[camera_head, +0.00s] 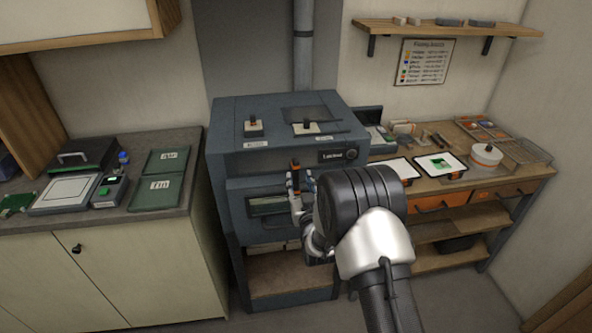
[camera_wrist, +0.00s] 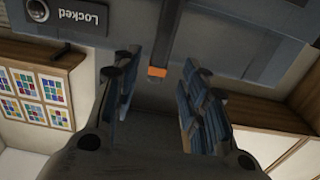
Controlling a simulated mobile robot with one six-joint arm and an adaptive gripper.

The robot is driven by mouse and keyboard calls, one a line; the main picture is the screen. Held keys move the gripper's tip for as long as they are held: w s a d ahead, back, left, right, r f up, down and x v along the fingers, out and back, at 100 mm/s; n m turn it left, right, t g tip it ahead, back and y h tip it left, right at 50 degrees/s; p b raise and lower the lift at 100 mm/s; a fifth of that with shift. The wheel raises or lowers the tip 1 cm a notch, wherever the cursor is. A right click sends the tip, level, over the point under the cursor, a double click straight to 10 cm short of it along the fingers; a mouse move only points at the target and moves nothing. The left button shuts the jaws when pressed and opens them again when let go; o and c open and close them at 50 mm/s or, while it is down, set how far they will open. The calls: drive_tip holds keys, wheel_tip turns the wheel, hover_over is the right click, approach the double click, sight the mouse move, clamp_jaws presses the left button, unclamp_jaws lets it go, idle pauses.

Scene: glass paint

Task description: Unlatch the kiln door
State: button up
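The kiln (camera_head: 228,138) is a dark blue-grey box on a stand, and its door with a small window (camera_head: 266,206) is closed. A display reading "Locked" (camera_wrist: 77,14) is upside down in the wrist view and also shows on the kiln front (camera_head: 336,155). A dark latch handle with an orange end (camera_wrist: 157,72) points between my fingers in the wrist view. My gripper (camera_wrist: 160,62) is open, its blue-padded fingers on either side of the handle with gaps visible. In the head view my gripper (camera_head: 301,182) is in front of the door, and my arm hides the door's right part.
A counter (camera_head: 187,196) with green boards and a flat device stands left. A wooden workbench (camera_head: 520,170) with trays, a white round pot (camera_head: 486,157) and orange drawers stands right. Two small switches (camera_head: 253,126) are on the kiln top. Floor is free in front.

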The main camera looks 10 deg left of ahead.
sight(297, 172)
drive_tip(key=x, duration=0.6)
drive_tip(key=shift+w, duration=0.4)
drive_tip(key=shift+c, duration=0.2)
clamp_jaws()
